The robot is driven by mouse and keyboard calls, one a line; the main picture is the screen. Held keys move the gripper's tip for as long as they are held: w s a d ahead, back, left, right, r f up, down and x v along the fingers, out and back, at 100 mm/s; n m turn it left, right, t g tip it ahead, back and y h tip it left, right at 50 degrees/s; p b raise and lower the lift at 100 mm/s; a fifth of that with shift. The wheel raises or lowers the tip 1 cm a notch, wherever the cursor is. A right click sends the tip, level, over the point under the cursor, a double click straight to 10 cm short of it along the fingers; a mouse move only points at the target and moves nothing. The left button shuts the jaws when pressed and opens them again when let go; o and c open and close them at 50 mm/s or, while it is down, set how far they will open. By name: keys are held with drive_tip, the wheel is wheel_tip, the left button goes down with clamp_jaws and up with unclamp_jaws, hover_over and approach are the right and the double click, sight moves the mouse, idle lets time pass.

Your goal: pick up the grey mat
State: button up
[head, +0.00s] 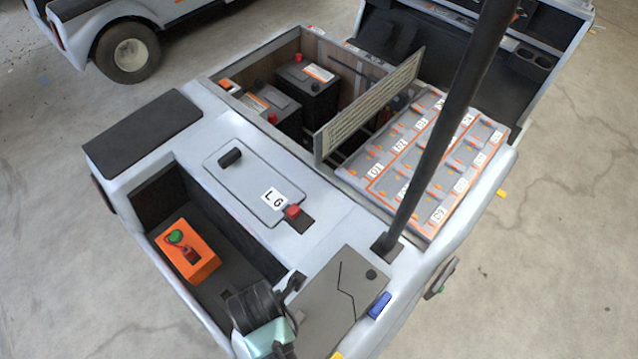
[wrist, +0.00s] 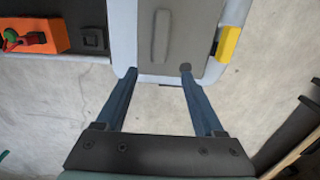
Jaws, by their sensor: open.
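The grey mat (head: 328,302) looks like a flat, dark grey rectangle on the cart's near right corner in the head view. A thin dark broken line crosses it, and a black round spot sits near its upper right corner. In the wrist view the mat (wrist: 205,25) lies ahead, with a narrow raised strip on it. My gripper (wrist: 159,74) is open and empty. Its two blue fingers are apart, with their tips by the near edge of the cart and mat. Contact cannot be told. In the head view my wrist stands left of the mat; the fingertips cannot be made out.
An orange box (head: 186,252) with a green knob sits in the dark well left of the mat. A black post (head: 450,120) rises behind the mat. A blue piece (head: 380,305) and a yellow piece (wrist: 229,43) are at the cart's edge. Bare floor lies around the cart.

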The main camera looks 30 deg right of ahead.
wheel_tip(320, 180, down, 10)
drive_tip(key=shift+f+b, duration=0.15)
drive_tip(key=shift+b, duration=0.6)
clamp_jaws()
drive_tip(key=shift+w, duration=0.15)
idle(0.9)
